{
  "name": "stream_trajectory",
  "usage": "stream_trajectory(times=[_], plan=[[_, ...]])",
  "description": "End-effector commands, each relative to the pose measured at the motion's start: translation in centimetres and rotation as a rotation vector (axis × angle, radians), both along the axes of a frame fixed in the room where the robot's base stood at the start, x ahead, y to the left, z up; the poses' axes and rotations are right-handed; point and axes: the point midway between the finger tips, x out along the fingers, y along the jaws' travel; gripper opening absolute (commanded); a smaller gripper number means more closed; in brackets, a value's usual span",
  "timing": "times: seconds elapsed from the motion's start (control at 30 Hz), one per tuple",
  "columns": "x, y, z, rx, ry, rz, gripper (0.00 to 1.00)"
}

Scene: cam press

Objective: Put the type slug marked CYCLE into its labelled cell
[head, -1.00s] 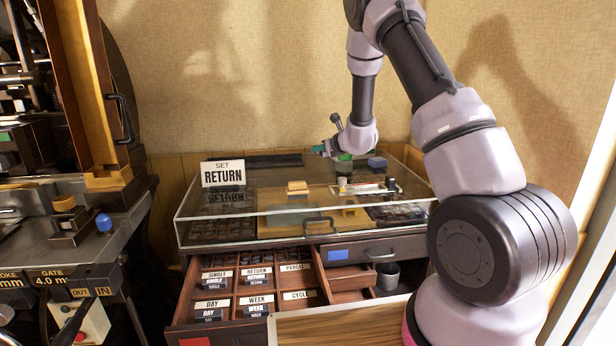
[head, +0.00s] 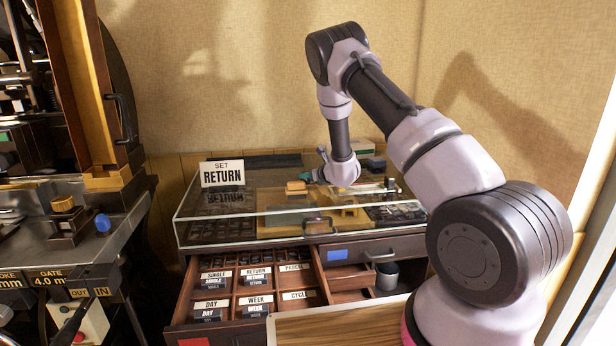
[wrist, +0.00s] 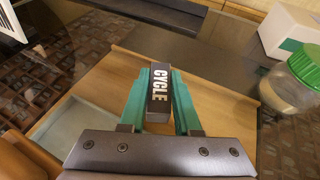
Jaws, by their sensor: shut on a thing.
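The CYCLE slug (wrist: 158,95) is a dark block with white letters. In the wrist view it stands between the teal fingers of my gripper (wrist: 160,84), which is shut on it. In the head view my gripper (head: 309,176) is over the glass-topped case, left of my wrist; the slug cannot be made out there. The open drawer below has a cell with a CYCLE label (head: 298,295) in its front row, right of WEEK. No slug shows clearly in that cell.
The glass case (head: 250,213) stands behind and above the drawer (head: 235,313). A RETURN sign (head: 222,173) and a tan block (head: 296,187) are on it. A green-lidded jar (wrist: 296,80) and a white box (wrist: 289,30) are right in the wrist view. Other cells hold dark slugs.

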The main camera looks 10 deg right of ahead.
Motion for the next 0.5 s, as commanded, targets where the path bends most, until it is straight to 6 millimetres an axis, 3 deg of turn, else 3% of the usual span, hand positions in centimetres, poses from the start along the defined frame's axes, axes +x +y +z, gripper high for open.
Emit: stream_trajectory(times=[0.37,0.4,0.43,0.5], plan=[[0.09,0.02,-0.33,0.001,-0.003,0.0,0.0],[0.04,0.04,-0.35,0.001,-0.002,0.001,0.46],[0.04,0.04,-0.34,0.001,-0.002,0.001,0.58],[0.04,0.04,-0.34,0.001,-0.002,0.001,0.61]])
